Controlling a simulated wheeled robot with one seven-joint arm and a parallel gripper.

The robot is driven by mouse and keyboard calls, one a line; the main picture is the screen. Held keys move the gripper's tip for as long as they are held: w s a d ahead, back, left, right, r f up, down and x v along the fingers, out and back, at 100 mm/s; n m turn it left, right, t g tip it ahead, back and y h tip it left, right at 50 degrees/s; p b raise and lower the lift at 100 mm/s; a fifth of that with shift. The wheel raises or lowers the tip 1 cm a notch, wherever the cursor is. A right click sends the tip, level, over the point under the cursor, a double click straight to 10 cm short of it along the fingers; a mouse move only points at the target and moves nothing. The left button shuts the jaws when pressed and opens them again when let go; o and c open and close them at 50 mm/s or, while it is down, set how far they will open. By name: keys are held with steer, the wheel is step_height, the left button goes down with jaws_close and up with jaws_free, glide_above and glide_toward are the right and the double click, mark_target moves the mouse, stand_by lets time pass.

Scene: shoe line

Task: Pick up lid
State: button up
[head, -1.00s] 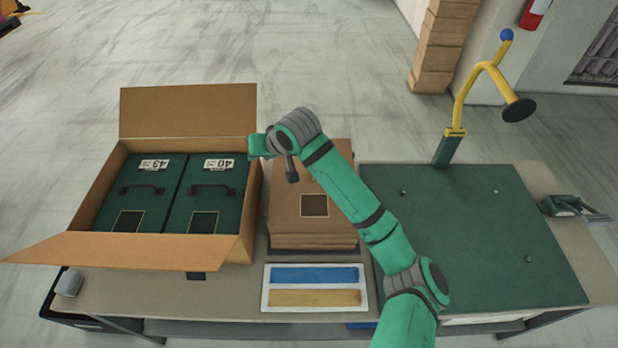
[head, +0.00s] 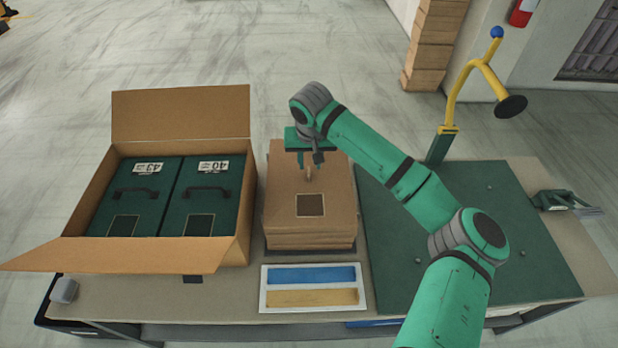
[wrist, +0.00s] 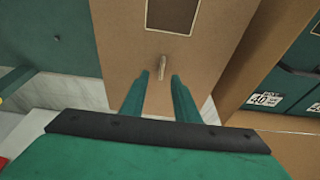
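The brown cardboard lid (head: 284,205) is the top of a neat stack at the middle of the table, with a dark square on its front part. A small upright tab (head: 309,174) stands on its far part. In the wrist view the lid (wrist: 120,40) fills the middle, and the tab (wrist: 162,69) stands just past the fingertips. My gripper (head: 309,163) is above the far part of the lid, pointing down. In the wrist view my gripper (wrist: 159,76) is open and empty, its two green fingers on either side of the tab's line. I cannot tell how high the fingertips are above the lid.
An open carton (head: 180,115) at left holds two green boxes (head: 135,195) marked 43 and 40. A white tray (head: 313,288) with blue and tan strips lies in front of the stack. A green mat (head: 470,240) and a yellow stand (head: 457,105) are at right.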

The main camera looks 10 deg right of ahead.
mark_target(309, 172)
steer(key=shift+x, duration=2.7)
steer(key=shift+a, duration=0.15)
jaws_close()
